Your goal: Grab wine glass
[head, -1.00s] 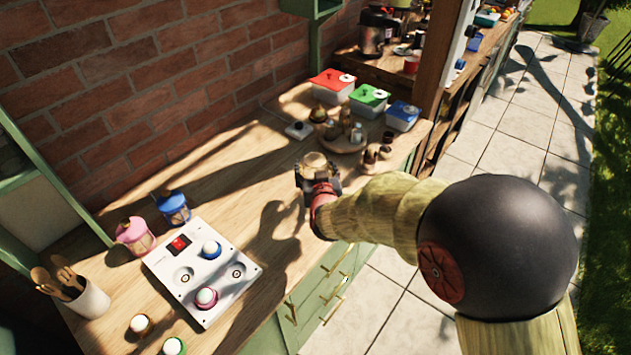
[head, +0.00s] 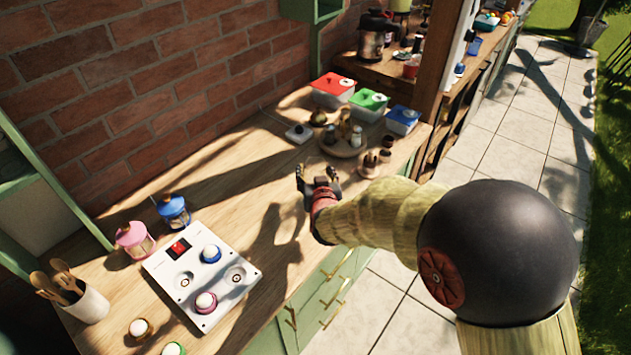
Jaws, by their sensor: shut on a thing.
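My gripper (head: 319,178) is over the wooden counter (head: 215,215), near its front edge. Its dark jaws point away from me, toward the wall. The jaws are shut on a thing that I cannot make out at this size. No wine glass can be clearly told in the head view. The gripper's red wrist and my arm hide part of the counter edge.
A round wooden board (head: 343,147) with small jars stands behind the gripper. Red (head: 334,90), green (head: 368,107) and blue (head: 402,121) lidded boxes stand further back. A white panel (head: 203,282) with knobs, pink (head: 134,240) and blue (head: 174,211) lanterns are at left.

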